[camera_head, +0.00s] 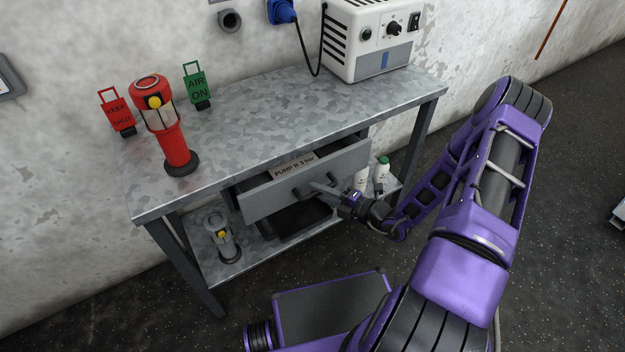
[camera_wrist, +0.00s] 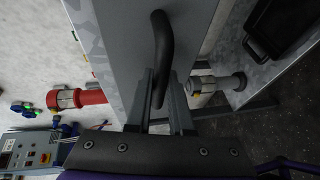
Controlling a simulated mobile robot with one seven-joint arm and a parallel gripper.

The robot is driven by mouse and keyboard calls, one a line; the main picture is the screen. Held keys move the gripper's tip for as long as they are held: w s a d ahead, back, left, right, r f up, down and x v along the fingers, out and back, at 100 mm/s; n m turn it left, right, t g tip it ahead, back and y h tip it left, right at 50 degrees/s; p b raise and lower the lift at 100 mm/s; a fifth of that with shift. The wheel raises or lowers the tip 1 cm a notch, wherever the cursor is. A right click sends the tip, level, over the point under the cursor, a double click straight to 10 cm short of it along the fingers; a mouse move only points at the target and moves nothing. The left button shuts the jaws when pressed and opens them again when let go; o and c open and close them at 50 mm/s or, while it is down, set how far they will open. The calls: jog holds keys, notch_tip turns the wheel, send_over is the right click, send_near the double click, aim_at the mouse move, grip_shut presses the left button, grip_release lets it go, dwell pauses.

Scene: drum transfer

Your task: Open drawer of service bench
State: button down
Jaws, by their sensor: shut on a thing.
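The service bench (camera_head: 225,128) is a grey metal table against the wall. The drawer has a dark curved handle (camera_wrist: 162,40), seen close in the wrist view. My gripper (camera_head: 328,190) reaches the drawer front from the right, and its fingers (camera_wrist: 160,84) are closed around one end of the handle. The inside of the drawer is mostly hidden.
A red pump (camera_head: 172,140), a red tag (camera_head: 118,114), a green tag (camera_head: 197,86) and a white control box (camera_head: 368,42) stand on the bench top. On the lower shelf are a grey pump (camera_head: 222,238), a dark tray (camera_head: 300,222) and two white bottles (camera_head: 381,172).

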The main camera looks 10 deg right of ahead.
jog(key=s+d+p, duration=0.1)
jog(key=s+d, duration=0.3)
jog(key=s, duration=0.9)
jog(key=shift+p, duration=0.35)
jog(key=shift+d, duration=0.1)
jog(key=c, duration=0.8)
grip_release()
jog(key=shift+d, duration=0.1)
jog(key=v, duration=1.7)
jog(key=shift+s, duration=0.15)
